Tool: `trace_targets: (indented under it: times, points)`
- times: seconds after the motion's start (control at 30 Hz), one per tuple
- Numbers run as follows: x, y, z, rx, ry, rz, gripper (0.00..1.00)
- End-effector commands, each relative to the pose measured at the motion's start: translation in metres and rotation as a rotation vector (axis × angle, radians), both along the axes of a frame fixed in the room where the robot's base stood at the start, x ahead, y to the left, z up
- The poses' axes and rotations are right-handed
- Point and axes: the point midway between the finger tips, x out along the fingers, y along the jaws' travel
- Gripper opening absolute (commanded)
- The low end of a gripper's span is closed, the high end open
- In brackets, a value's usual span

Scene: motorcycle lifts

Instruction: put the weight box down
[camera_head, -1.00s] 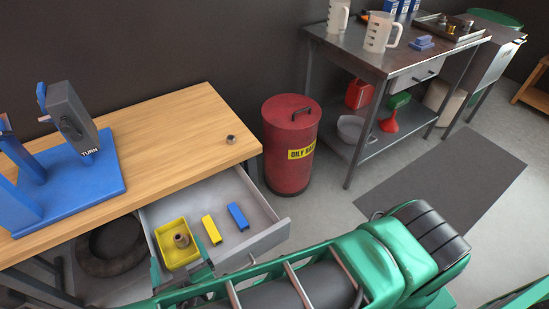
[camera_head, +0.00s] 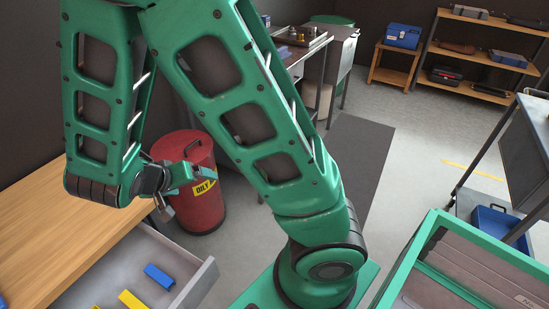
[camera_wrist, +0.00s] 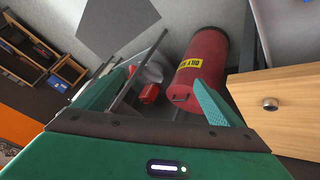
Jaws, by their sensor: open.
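My gripper (camera_head: 180,190) is open, with nothing between its fingers. In the head view it hangs in front of the red oily-rags bin, near the bench's right end. In the wrist view my gripper (camera_wrist: 164,80) has its two green fingers spread apart, pointing toward the bin and the floor. I cannot tell which thing is the weight box. A blue block (camera_head: 159,275) and a yellow block (camera_head: 132,301) lie in the open drawer (camera_head: 193,284), low and left of my gripper. A blue case (camera_head: 403,36) stands on a small wooden stand at the back.
The red bin (camera_head: 190,180) stands beside the wooden bench (camera_head: 60,225). The bench shows in the wrist view with a small metal nut (camera_wrist: 270,104) on it. A steel table stands behind the bin. A green-framed cart (camera_head: 440,255) is at lower right. Floor between is clear.

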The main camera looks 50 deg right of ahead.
Motion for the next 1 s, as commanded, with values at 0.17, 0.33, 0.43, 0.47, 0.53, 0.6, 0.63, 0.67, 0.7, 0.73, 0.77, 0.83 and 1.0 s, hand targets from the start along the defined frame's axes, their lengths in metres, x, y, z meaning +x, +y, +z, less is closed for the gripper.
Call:
trace_targets:
  times: [0.17,0.33,0.43,0.47,0.53,0.6,0.63,0.67,0.7,0.73,0.77,0.83,1.0]
  points:
    - [-0.034,-0.068,0.030,0.109,0.139,-0.112,0.90]
    - [-0.077,-0.113,0.054,0.238,0.245,-0.159,0.90]
    - [-0.105,-0.132,0.069,0.321,0.289,-0.164,0.90]
    - [-0.114,-0.137,0.073,0.347,0.299,-0.164,0.90]
    - [-0.135,-0.146,0.083,0.405,0.320,-0.156,0.90]
    - [-0.156,-0.152,0.093,0.460,0.332,-0.140,0.90]
    - [-0.164,-0.155,0.097,0.484,0.335,-0.131,0.90]
    - [-0.173,-0.156,0.101,0.505,0.336,-0.123,0.90]
    - [-0.183,-0.158,0.106,0.531,0.338,-0.110,0.90]
    - [-0.190,-0.158,0.109,0.548,0.337,-0.098,0.90]
    - [-0.197,-0.159,0.113,0.563,0.337,-0.087,0.90]
    - [-0.211,-0.159,0.118,0.592,0.336,-0.063,0.90]
    - [-0.229,-0.159,0.126,0.629,0.331,-0.025,0.90]
